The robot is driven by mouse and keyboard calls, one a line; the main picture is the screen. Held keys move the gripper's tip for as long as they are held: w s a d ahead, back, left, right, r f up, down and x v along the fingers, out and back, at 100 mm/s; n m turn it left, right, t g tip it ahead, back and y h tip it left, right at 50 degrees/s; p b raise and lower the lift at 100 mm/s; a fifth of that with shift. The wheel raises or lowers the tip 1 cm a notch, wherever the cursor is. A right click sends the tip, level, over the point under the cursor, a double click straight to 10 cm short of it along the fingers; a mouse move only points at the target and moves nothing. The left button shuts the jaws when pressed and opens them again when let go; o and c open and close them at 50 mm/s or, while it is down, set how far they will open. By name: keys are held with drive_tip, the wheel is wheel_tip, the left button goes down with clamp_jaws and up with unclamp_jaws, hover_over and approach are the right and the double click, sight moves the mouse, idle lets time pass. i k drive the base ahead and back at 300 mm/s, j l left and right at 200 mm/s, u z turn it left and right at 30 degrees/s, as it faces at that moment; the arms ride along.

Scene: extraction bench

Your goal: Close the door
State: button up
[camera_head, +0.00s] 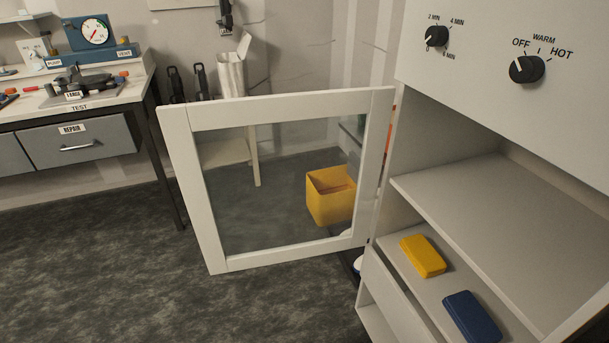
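The door (184,190) is a white frame around a clear glass pane. It stands wide open, swung out to the left from the front of the white cabinet (376,272) at the right. Its right edge meets the cabinet's left side, where the hinge side appears to be. The cabinet's opening is uncovered, showing a shelf (480,215) inside. No handle is clear on the door. My gripper is not in view.
A yellow block (423,256) and a blue block (471,316) lie low in the cabinet. Two black knobs (437,36) (526,69) sit above. A yellow bin (318,206) shows through the glass. A workbench (90,110) stands left. Dark floor (100,270) before the door is clear.

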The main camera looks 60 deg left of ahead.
sight(178, 123)
drive_tip(key=k+j, duration=0.1)
drive_tip(key=j, duration=0.5)
drive_tip(key=k+j+z, duration=0.15)
drive_tip(key=j, duration=0.45)
drive_tip(key=k+j, duration=0.15)
drive_tip(key=j, duration=0.5)
drive_tip(key=k+j+z, duration=0.1)
drive_tip(key=j, duration=0.5)
drive_tip(key=k+j+z, duration=0.1)
drive_tip(key=j, duration=0.45)
drive_tip(key=k+j, duration=0.3)
drive_tip(key=j, duration=0.3)
drive_tip(key=k+j+z, duration=0.1)
drive_tip(key=j, duration=0.45)
drive_tip(key=k+j, duration=0.3)
drive_tip(key=j, duration=0.25)
drive_tip(key=k+j+u, duration=0.1)
drive_tip(key=u, duration=0.4)
drive_tip(key=j+u, duration=0.25)
drive_tip(key=u, duration=0.25)
